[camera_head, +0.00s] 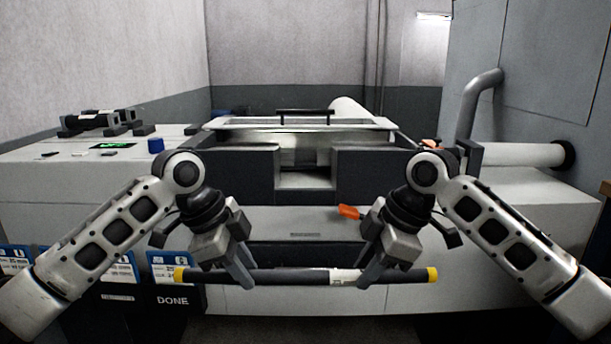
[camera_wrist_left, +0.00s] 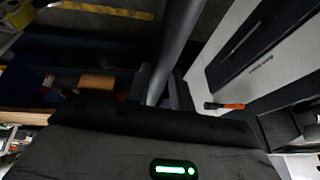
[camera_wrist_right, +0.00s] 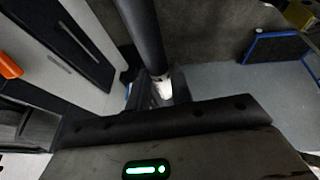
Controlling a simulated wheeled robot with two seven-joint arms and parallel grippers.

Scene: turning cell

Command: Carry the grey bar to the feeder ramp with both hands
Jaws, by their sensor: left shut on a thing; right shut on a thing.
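The grey bar (camera_head: 300,275) is dark with yellow ends and a pale band right of its middle. It is held roughly level in front of the machine. My left gripper (camera_head: 245,278) is shut on it left of its middle, and my right gripper (camera_head: 372,276) is shut on it right of its middle. The bar also shows between the jaws in the left wrist view (camera_wrist_left: 178,45) and the right wrist view (camera_wrist_right: 142,35). I cannot tell for sure which machine part is the feeder ramp; a pale recessed channel (camera_head: 305,180) opens between dark blocks behind the bar.
An orange-handled thing (camera_head: 350,212) lies on the machine front near my right gripper. A blue knob (camera_head: 155,145) is on the left counter. A pipe (camera_head: 475,105) rises at right.

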